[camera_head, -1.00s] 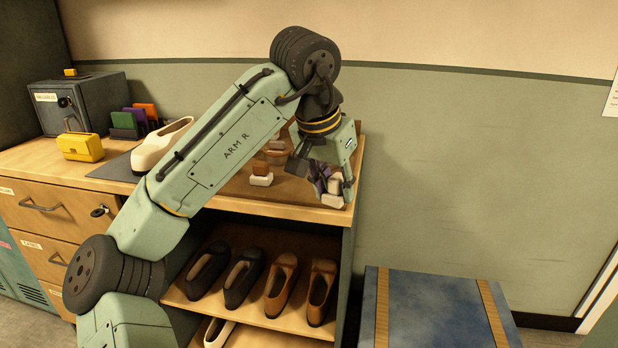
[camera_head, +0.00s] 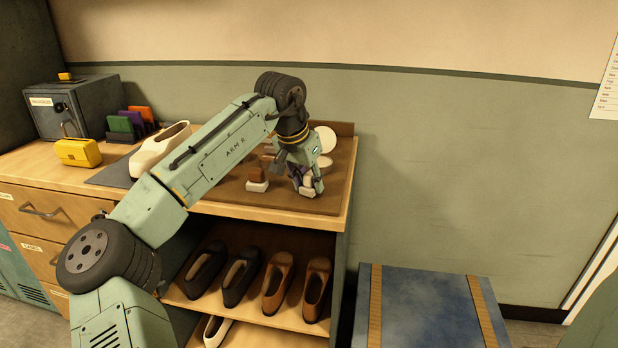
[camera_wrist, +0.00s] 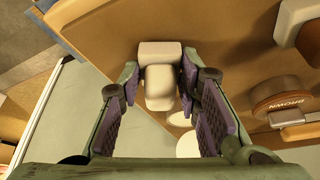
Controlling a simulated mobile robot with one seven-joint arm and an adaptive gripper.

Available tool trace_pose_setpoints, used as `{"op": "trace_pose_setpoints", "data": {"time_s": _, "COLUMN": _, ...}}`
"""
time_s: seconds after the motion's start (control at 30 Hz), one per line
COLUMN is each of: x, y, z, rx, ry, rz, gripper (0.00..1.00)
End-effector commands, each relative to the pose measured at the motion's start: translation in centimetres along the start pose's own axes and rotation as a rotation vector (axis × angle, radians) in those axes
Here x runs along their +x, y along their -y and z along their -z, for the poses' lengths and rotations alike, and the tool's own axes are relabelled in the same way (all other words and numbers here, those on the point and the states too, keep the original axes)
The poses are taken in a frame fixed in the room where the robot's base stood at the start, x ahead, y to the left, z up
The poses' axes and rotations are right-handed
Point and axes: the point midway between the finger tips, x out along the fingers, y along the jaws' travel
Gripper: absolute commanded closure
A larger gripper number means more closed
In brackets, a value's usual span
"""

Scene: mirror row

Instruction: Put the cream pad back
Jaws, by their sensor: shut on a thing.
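The cream pad (camera_wrist: 160,88), a pale block with a wider pale end, sits between the purple-lined fingers of my gripper (camera_wrist: 158,82) in the wrist view. My gripper is shut on it. In the head view my gripper (camera_head: 301,180) points down over the right part of the brown mat (camera_head: 322,204), and the pad (camera_head: 307,188) shows only partly between the fingers. I cannot tell whether the pad touches the mat.
A brown block on a pale base (camera_head: 257,179) stands just left of my gripper. Round white pieces (camera_head: 326,138) stand behind it. The wrist view shows a tin marked BROWN (camera_wrist: 283,93) at the right. A cream shoe (camera_head: 158,150) stands on the left, and shoes (camera_head: 273,287) fill the shelf below.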

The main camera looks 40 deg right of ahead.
Motion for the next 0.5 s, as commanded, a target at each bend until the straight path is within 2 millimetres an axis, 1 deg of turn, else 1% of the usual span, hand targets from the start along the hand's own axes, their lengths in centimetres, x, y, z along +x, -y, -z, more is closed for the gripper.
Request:
{"op": "trace_pose_setpoints", "data": {"time_s": 0.37, "x": 0.47, "y": -0.06, "z": -0.18, "rx": 0.0, "ry": 0.0, "rz": -0.003, "gripper": 0.91}}
{"op": "trace_pose_setpoints", "data": {"time_s": 0.4, "x": 0.39, "y": -0.04, "z": -0.15, "rx": 0.0, "ry": 0.0, "rz": -0.002, "gripper": 0.66}}
{"op": "trace_pose_setpoints", "data": {"time_s": 0.5, "x": 0.39, "y": -0.04, "z": -0.16, "rx": 0.0, "ry": 0.0, "rz": -0.001, "gripper": 0.6}}
